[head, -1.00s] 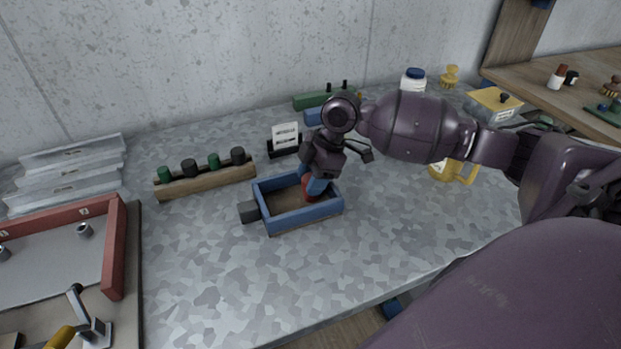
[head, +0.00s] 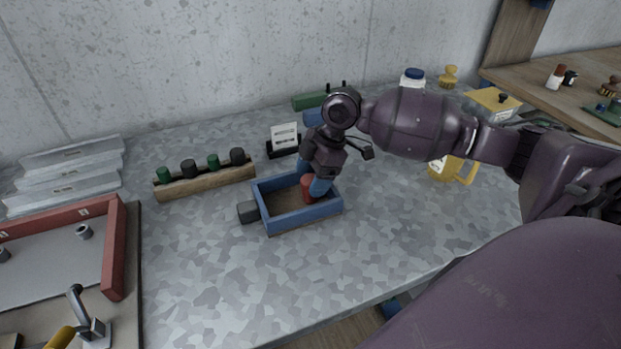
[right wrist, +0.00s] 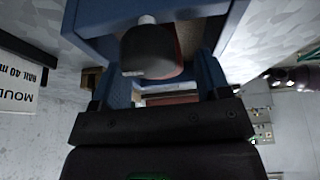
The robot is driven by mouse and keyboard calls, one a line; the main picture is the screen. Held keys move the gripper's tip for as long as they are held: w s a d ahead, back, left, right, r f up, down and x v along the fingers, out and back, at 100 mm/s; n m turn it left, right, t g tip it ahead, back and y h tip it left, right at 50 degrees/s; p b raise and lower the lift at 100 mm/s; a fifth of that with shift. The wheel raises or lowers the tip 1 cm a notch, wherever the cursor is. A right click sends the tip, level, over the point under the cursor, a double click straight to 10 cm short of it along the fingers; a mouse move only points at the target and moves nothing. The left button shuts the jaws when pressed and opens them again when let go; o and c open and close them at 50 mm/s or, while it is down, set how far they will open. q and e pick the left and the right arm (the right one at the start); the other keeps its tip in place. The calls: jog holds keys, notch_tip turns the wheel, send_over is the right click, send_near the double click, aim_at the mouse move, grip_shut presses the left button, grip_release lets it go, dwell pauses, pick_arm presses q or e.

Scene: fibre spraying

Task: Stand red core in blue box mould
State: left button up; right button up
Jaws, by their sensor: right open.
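The blue box mould (head: 305,217) sits on the bench, open at the top, with a brown floor. The red core (head: 307,187) stands about upright inside it, towards the back right. In the right wrist view the core (right wrist: 168,64) shows a dark rounded top with a small light pin. My right gripper (head: 313,181) is just over the core, its blue fingers open on either side of it. Whether a finger touches the core is not clear. The gripper partly hides the core and the mould's back right corner. My left gripper is not in view.
A wooden rack (head: 205,178) with green and black plugs and a small sign (head: 285,137) stand behind. A yellow jug (head: 441,170) is to the right. The bench in front is clear.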

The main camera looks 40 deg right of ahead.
jog(key=p+v, duration=0.1)
jog(key=v, duration=1)
jog(key=shift+s, duration=0.1)
jog(key=shift+d+r, duration=0.1)
jog(key=shift+r, duration=0.05)
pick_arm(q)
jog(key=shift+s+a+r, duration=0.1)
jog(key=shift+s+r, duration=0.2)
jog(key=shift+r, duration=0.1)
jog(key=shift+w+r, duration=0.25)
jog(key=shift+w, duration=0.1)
